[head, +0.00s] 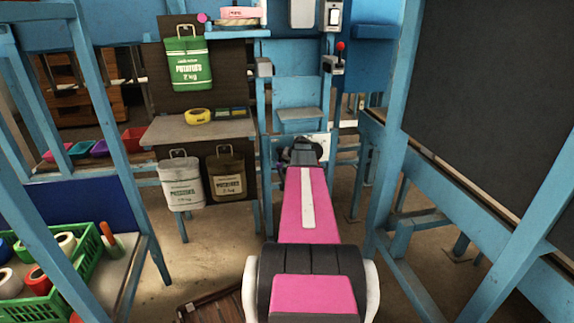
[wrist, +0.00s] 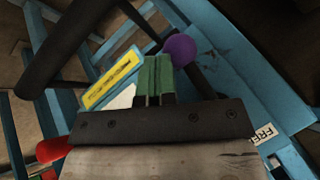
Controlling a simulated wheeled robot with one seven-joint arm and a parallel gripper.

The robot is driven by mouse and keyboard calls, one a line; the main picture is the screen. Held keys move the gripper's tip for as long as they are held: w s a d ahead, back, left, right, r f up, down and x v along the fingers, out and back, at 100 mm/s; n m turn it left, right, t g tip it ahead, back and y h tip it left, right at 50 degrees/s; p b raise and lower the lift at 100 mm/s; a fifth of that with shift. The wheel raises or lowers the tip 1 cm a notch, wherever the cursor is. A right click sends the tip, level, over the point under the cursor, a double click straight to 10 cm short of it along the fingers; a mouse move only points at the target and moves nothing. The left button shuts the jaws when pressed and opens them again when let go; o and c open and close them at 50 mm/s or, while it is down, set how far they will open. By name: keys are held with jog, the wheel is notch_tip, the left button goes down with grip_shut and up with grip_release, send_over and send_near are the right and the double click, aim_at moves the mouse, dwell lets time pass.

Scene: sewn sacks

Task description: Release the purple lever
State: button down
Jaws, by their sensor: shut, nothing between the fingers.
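The purple lever shows in the wrist view as a round purple knob (wrist: 180,50) just beyond and to the right of my fingertips. A dark rod lies beside the knob. My gripper (wrist: 153,72) has green fingers pressed together with nothing between them. The fingertips overlap the knob's left edge in the picture; I cannot tell whether they touch it.
A yellow label (wrist: 110,78) and a "FREE" tag (wrist: 265,133) are on the blue frame. A red knob (wrist: 52,150) is at lower left. Potato sacks (head: 189,63) hang left of my arm. A green crate (head: 62,280) stands at lower left and a dark board (head: 490,90) at right.

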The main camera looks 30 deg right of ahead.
jog(key=y, duration=0.1)
jog(key=a+t+y, duration=0.1)
jog(key=m+y, duration=0.1)
jog(key=shift+w+a+f, duration=0.25)
jog(key=shift+w+f, duration=0.05)
jog(key=shift+f, duration=0.05)
jog(key=shift+w+a+m+t+y, duration=0.2)
jog(key=shift+a+m+t+y, duration=0.35)
jog(key=shift+t+y, duration=0.45)
jog(key=a+r+m+t+y, duration=0.1)
jog(key=t+y, duration=0.1)
jog(key=w+a+r+m+t+y, duration=0.1)
jog(key=a+m+t+y, duration=0.1)
jog(key=a+r+m+t+y, duration=0.1)
jog(key=m+t+y, duration=0.1)
jog(key=y, duration=0.1)
jog(key=shift+w+a+r+t, duration=0.15)
jog(key=shift+a+r+t, duration=0.05)
jog(key=shift+a+t, duration=0.1)
jog(key=shift+r, duration=0.1)
jog(key=s+d+f, duration=0.6)
jog(key=s+f, duration=0.1)
jog(key=s, duration=0.2)
jog(key=shift+f, duration=0.15)
